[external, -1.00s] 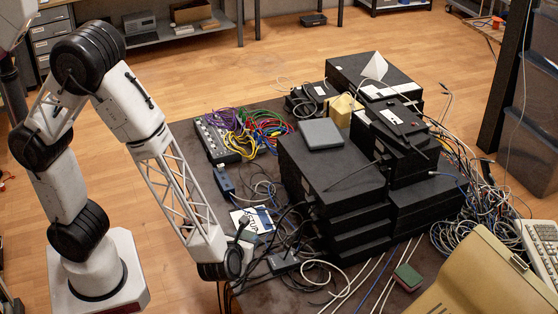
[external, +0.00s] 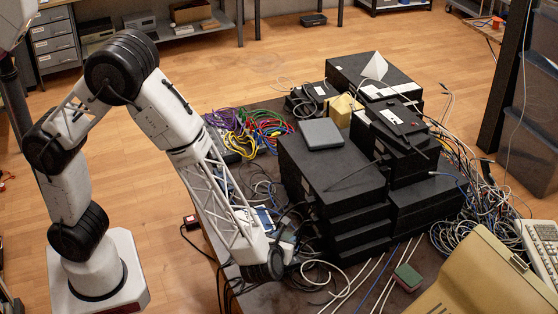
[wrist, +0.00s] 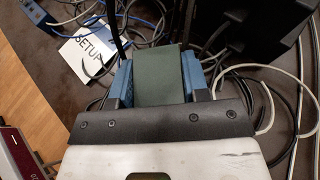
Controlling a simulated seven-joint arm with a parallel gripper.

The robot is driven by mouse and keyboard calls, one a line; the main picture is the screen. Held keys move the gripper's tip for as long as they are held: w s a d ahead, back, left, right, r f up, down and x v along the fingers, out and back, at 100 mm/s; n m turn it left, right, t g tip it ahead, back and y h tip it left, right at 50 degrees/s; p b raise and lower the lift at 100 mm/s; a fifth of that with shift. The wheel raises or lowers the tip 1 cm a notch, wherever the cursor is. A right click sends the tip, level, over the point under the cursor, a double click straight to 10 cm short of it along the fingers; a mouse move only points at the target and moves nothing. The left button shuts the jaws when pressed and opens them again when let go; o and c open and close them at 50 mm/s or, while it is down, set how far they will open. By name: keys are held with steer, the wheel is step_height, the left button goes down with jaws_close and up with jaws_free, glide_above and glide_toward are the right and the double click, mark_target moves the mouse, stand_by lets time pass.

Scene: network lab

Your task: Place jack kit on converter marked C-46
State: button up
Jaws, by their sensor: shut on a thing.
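My gripper (wrist: 158,78) is shut on a flat dark green block (wrist: 159,80), with a blue finger on each side of it. I take this block for the jack kit; no label shows on it. In the external view my gripper (external: 287,258) is low over the near left part of the cable-strewn table, its fingers partly hidden by the wrist. I can read no C-46 mark, so I cannot tell which device is that converter. A dark red device (wrist: 14,158) with a pale edge and partly cut-off lettering is at the lower left of the wrist view.
Stacked black boxes (external: 335,180) stand close right of my gripper, a grey box (external: 320,133) on top. A sheet reading SETUP (wrist: 88,45) and loose cables lie beyond it. A green and red block (external: 407,277) and beige equipment (external: 480,280) are at the right.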

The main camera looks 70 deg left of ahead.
steer(key=shift+f, duration=1.8)
steer(key=shift+f, duration=0.1)
steer(key=o, duration=1)
steer(key=shift+s, duration=0.1)
steer(key=shift+v, duration=6)
